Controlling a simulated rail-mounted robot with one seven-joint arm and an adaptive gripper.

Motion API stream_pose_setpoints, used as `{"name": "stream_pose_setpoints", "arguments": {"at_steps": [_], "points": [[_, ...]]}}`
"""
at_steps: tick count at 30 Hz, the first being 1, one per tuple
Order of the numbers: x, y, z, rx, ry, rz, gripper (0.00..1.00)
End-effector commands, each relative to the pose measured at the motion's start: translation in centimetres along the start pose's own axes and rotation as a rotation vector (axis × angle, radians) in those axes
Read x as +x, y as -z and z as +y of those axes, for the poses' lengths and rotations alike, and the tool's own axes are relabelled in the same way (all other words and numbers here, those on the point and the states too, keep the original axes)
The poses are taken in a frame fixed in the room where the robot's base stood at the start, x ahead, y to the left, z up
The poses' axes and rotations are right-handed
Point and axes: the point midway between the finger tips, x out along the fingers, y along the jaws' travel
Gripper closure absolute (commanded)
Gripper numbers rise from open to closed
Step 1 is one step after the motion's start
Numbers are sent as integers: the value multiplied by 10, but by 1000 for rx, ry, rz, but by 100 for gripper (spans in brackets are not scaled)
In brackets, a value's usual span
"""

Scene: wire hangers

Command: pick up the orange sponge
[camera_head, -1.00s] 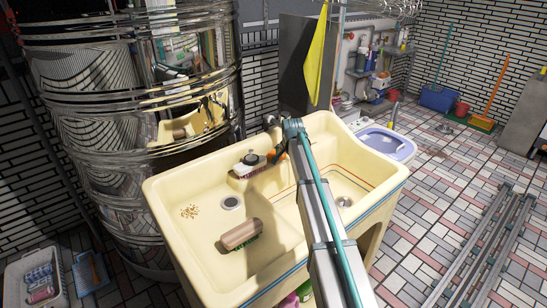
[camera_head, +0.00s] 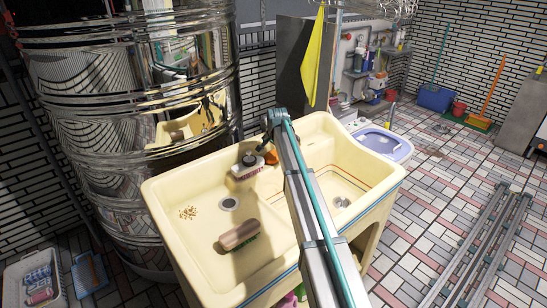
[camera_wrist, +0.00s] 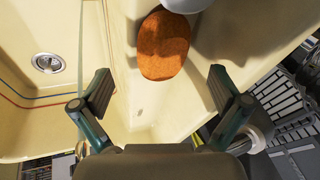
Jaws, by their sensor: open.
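The orange sponge (camera_wrist: 165,46) is rounded and rough. It sits on the cream sink's ledge near the top centre of the wrist view, its upper end covered by a pale rounded object. In the head view a small part of the sponge (camera_head: 271,157) shows beside my arm. My gripper (camera_wrist: 160,90) is open and empty, its two fingers spread wide. The sponge lies beyond the fingertips, roughly centred between them and apart from both. In the head view my arm hides most of the gripper.
The cream double sink (camera_head: 190,240) has a wooden brush (camera_head: 240,234) in its left basin. A white-bodied object with a dark top (camera_head: 247,166) stands on the ledge just left of the sponge. A tall shiny metal drum (camera_head: 110,130) stands close behind on the left.

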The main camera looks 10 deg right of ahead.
Motion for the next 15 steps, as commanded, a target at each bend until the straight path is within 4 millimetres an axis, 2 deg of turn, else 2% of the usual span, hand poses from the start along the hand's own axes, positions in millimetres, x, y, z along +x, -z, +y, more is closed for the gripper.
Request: {"name": "stream_pose_setpoints", "arguments": {"at_steps": [9, 15], "points": [[40, 1, -4, 0, 0, 0, 1], [45, 0, -3, 0, 0, 0, 1]]}}
